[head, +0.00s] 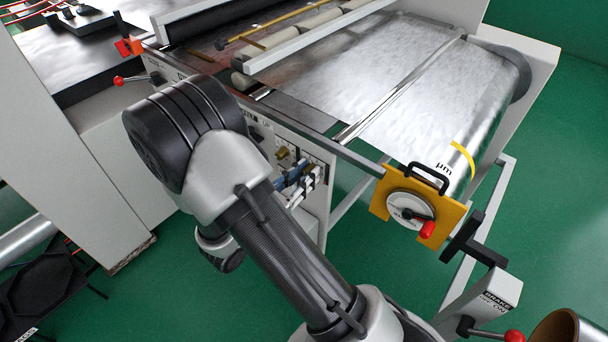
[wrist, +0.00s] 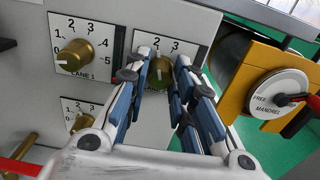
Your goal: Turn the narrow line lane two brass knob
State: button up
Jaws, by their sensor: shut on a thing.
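The lane two brass knob (wrist: 160,72) sits on a white dial plate on the machine's side panel. My gripper (wrist: 162,64) has its blue-padded fingers on either side of this knob and is shut on it. The figures 2 and 3 show above the knob. The fingers hide the other figures and most of the label below. In the head view my gripper (head: 298,178) is at the side panel, and my arm and the fingers hide much of the plates.
The LANE 1 brass knob (wrist: 76,56) is just left, with another brass knob (wrist: 80,118) below it. A yellow plate (wrist: 240,84) with a FREE MANDREL dial (wrist: 276,94) and red handle stands close on the right. Foil web (head: 395,85) runs above the panel.

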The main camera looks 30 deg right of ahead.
jog(key=shift+n+p, duration=0.3)
jog(key=shift+p, duration=0.15)
grip_shut()
jog(key=shift+s+n+p, duration=0.1)
jog(key=shift+n+p, duration=6.15)
jog(key=shift+n, duration=1.35)
jog(key=o, duration=1)
grip_release()
jog(key=shift+c, duration=0.2)
